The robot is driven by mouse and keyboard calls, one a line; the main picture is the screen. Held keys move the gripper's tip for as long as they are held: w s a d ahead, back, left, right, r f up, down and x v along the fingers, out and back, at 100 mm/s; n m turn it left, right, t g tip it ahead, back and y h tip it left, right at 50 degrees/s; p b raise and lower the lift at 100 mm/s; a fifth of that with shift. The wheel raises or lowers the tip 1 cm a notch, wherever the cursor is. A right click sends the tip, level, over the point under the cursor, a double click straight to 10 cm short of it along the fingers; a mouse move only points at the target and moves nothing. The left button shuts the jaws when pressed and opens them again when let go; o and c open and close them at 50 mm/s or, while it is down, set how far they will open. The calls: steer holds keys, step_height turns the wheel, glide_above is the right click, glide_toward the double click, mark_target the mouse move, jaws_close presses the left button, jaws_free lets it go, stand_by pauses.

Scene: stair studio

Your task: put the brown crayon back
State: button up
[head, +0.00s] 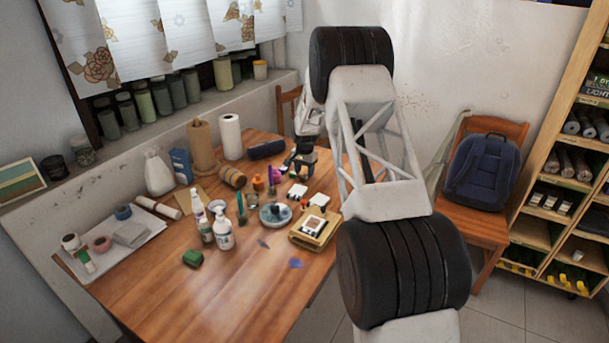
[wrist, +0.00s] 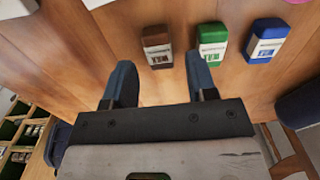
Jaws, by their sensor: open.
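The brown crayon (wrist: 157,46) is a short, thick block with a white label, lying on the wooden table in the wrist view. My gripper (wrist: 159,75) is open and empty. Its two blue fingers point toward the crayon, which shows just beyond the tips and between their lines; the height gap is hard to judge. A green crayon (wrist: 211,44) and a blue crayon (wrist: 266,41) lie in a row to its right. In the head view my gripper (head: 301,160) is over the table's far right part, and I cannot make out the brown crayon there.
A dark blue case (wrist: 302,103) lies right of the crayons. In the head view, white blocks (head: 297,190), a round grey dish (head: 275,215) and a wooden tray (head: 296,236) stand nearer. Bottles (head: 224,232) crowd the middle. The table's (head: 190,300) front is mostly bare.

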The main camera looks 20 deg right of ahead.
mark_target(304, 176)
step_height(304, 176, up, 10)
stand_by(0.5)
steer(key=shift+s, duration=0.1)
stand_by(0.4)
steer(key=s+a+r+n+t, duration=0.15)
steer(key=s+a+r, duration=0.25)
steer(key=s+r, duration=1)
steer(key=s+a+r+n, duration=0.3)
steer(key=s+r, duration=0.7)
steer(key=s, duration=0.8)
steer(key=s+a+n, duration=0.2)
steer(key=s, duration=1.7)
steer(key=s+a+f+n+t, duration=0.1)
steer(key=s+a+n, duration=0.1)
steer(key=s, duration=1.6)
steer(key=shift+s+f, duration=0.15)
steer(key=shift+s, duration=0.25)
